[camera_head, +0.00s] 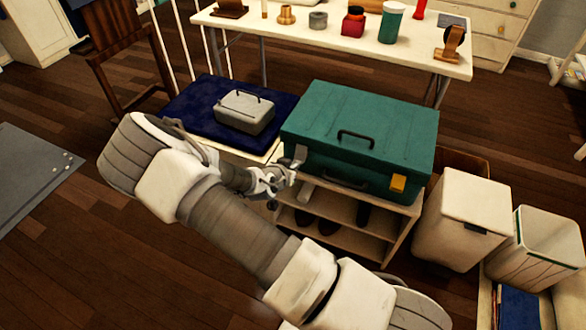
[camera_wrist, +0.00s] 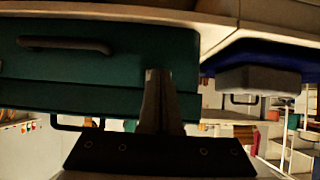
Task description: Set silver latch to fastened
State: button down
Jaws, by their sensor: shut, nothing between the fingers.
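A small silver-grey piece, seemingly the silver latch (camera_head: 300,154), shows at the left of the case's front. Its exact position is hard to tell. My gripper (camera_head: 288,172) is shut and empty, close to this left front part. In the wrist view my gripper (camera_wrist: 158,75) points at the teal case (camera_wrist: 100,70); the fingers hide what lies behind them, and I cannot make out the silver latch there or tell whether they touch it.
A yellow latch (camera_head: 398,183) is on the right of the case's front. A grey box (camera_head: 244,112) sits on a dark blue surface to the left. The shelf unit (camera_head: 340,208) holds dark shoes. Pale bins (camera_head: 462,220) stand at the right. A cluttered table (camera_head: 330,40) is behind.

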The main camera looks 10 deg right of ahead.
dwell(0.4)
jog(key=shift+r+p, duration=0.6)
jog(key=shift+p, duration=0.05)
